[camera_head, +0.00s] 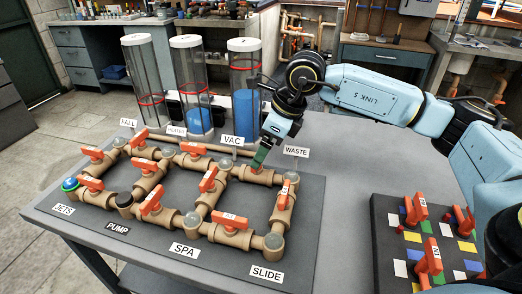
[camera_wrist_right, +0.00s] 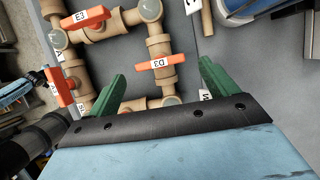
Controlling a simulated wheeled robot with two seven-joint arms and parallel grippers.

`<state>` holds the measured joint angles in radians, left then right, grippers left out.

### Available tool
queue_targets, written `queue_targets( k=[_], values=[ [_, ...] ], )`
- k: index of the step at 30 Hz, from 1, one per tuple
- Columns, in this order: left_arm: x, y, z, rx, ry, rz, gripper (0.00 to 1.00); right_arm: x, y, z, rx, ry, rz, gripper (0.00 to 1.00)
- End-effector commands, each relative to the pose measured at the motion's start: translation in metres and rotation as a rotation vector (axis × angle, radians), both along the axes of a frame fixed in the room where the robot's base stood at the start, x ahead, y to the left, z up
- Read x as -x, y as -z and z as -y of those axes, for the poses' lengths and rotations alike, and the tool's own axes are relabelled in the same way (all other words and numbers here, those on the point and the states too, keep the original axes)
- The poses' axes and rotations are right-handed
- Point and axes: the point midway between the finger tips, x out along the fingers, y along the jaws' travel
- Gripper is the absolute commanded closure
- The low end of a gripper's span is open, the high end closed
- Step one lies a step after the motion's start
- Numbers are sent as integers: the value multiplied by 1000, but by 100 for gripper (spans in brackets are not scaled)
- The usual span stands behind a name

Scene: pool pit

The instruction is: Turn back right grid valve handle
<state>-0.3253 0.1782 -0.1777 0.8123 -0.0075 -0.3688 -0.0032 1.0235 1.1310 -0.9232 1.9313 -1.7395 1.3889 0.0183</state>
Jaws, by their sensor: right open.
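The back right grid valve handle is the orange bar marked D3 (camera_wrist_right: 160,62) in the right wrist view. It lies crosswise on a tan pipe between two junctions. In the head view my right gripper hides most or all of it. My right gripper (camera_head: 260,156) is over the back right pipe, pointing down. In the right wrist view its two green fingers (camera_wrist_right: 163,72) are spread wide, one on each side of the D3 handle. I see no finger touching it; the height gap cannot be told. My left gripper is not in view.
Other orange handles sit close by, such as the E3 handle (camera_wrist_right: 85,18) and the right-side handle (camera_head: 284,194). A WASTE sign (camera_head: 296,152) and a VAC sign (camera_head: 233,140) stand beside the gripper. Clear cylinders (camera_head: 245,85) rise behind. A dark valve board (camera_head: 385,260) is front right.

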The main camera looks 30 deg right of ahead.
Motion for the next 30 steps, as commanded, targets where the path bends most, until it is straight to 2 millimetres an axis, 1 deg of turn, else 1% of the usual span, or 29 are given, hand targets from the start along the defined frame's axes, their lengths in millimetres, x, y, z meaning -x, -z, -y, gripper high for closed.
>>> queue_targets(
  k=[1, 6, 9, 13, 18, 30],
  values=[
    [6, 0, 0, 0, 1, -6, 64, 3, -14, 4, 2, 2, 5, 15],
    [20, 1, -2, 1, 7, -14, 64, 15, -50, 13, 2, 2, 5, 15],
    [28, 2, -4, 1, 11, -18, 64, 20, -69, 18, 1, 3, 5, 15],
    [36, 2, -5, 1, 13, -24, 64, 26, -85, 22, 1, 2, 3, 15],
    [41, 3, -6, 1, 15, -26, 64, 30, -95, 25, 0, 2, 2, 15],
    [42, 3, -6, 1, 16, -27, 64, 30, -95, 25, 0, 2, 2, 15]
  ],
)
